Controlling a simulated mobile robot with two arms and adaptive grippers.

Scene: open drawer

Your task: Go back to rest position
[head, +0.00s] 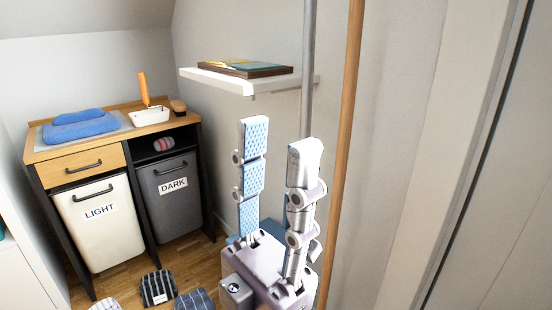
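My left gripper (279,135) stands large in front, pointing up. Its two jointed fingers are apart, with blue textured pads, and nothing is between them. My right gripper is not in view. The wooden drawer (80,166) with a black handle is at the left in the cabinet and looks closed. It is well apart from my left gripper.
Below are the LIGHT bin (99,232) and DARK bin (176,200). Folded blue cloths (80,127) and a white tray (150,116) lie on top. A wall shelf (240,83) holds a flat book-like item. A grey pole (308,70) and wooden pole (346,110) stand near my gripper. Striped cloths (158,288) lie on the floor.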

